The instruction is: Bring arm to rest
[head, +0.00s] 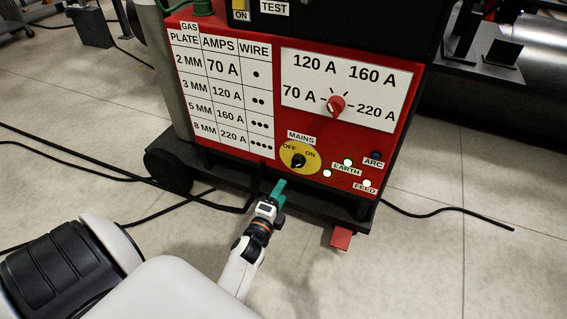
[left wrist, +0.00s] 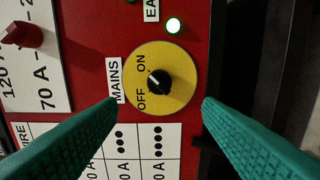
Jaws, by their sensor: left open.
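My left gripper (head: 279,188) has green fingers and is just below and in front of the mains switch in the head view. In the left wrist view its two fingers (left wrist: 161,104) stand wide apart with nothing between them. The black mains knob (head: 298,161) sits on a yellow disc marked OFF and ON; it also shows in the left wrist view (left wrist: 160,82), ahead of the fingers and apart from them. I cannot tell surely which label its white mark points at. My right gripper is not in view.
The red welding machine (head: 227,166) stands close ahead, with a red amps knob (head: 336,105), lit lamps (head: 348,162) and a dark ARC lamp (head: 376,155). Black cables (head: 440,211) lie on the floor. Floor at front right is clear.

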